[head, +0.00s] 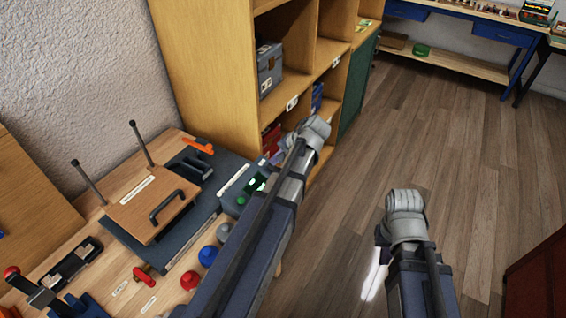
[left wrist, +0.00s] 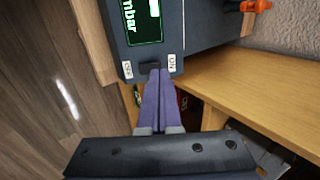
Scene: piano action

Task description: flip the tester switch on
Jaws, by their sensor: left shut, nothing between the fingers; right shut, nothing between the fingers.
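The tester is a dark grey box with a lit green display (left wrist: 142,20); the display also shows in the head view (head: 254,184) at the right end of the bench. In the left wrist view its small black switch (left wrist: 150,67) sits between a label at the left and an ON label (left wrist: 172,63) at the right, both upside down. My left gripper (left wrist: 154,74) is shut and empty, its purple fingertips right at the switch; I cannot tell whether they touch. The fingertips partly cover the switch, and its tilt is unclear.
A wooden shelf unit (head: 205,60) stands close behind the tester. The bench holds a wooden block with a black handle (head: 150,205), a red knob (head: 189,280) and a blue knob (head: 208,255). An orange item (left wrist: 255,6) lies beyond the tester. Open floor (head: 460,150) lies to the right.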

